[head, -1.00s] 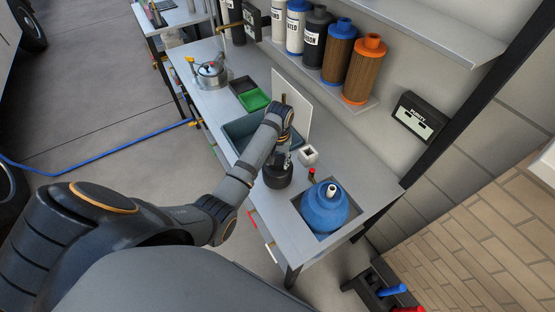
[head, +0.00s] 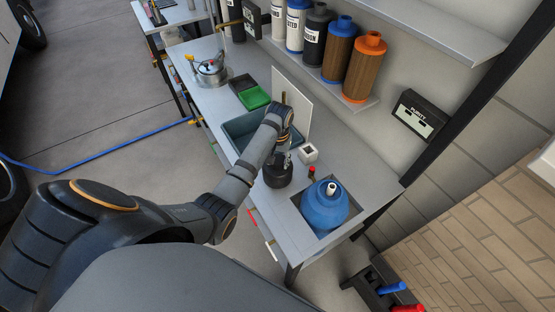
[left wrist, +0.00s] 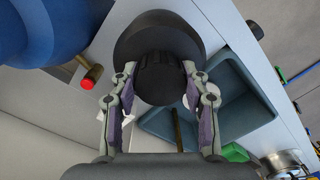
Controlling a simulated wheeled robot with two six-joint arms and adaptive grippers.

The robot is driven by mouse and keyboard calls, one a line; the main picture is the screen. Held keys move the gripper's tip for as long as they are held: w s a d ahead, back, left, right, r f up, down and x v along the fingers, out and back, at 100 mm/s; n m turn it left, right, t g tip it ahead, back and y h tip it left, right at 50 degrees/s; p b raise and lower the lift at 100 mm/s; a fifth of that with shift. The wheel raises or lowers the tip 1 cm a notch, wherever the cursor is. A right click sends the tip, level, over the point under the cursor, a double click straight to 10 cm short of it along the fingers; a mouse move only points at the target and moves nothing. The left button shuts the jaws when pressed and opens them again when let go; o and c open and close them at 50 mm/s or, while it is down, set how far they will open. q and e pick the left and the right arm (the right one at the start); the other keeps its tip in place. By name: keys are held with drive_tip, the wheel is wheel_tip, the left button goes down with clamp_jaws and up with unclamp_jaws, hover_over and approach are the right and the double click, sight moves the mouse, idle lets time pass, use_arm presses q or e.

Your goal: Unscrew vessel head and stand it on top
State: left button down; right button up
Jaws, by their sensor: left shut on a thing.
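A black vessel (head: 277,176) stands upright on the bench top, left of a blue round tank. In the left wrist view, its ribbed black head (left wrist: 158,78) sits in front of a wider dark round body (left wrist: 150,28). My left gripper (left wrist: 160,72) is shut on the ribbed head, with one finger on each side. In the head view, my left arm reaches in from the left and its gripper (head: 281,150) points down over the vessel. The fingertips are partly hidden there. My right gripper is in neither view.
The blue tank (head: 325,208) sits in a square bench opening. A small red-topped fitting (head: 312,170) and a white block (head: 308,153) stand close by. A sunken basin (head: 238,130), a white upright panel (head: 294,95) and a green tray (head: 254,97) lie behind. Canisters line the shelf above.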

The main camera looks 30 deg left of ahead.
use_arm(q)
drive_tip(key=shift+f, duration=0.45)
drive_tip(key=shift+f+p, duration=0.35)
drive_tip(key=shift+f, duration=0.25)
idle(0.9)
drive_tip(key=shift+s+f, duration=0.15)
idle(0.6)
drive_tip(key=c, duration=0.6)
unclamp_jaws()
drive_tip(key=shift+r+p, duration=3.15)
drive_tip(key=shift+p, duration=0.25)
drive_tip(key=shift+w+r+p, duration=0.2)
drive_tip(key=shift+r+p, duration=0.8)
drive_tip(key=shift+r, duration=0.4)
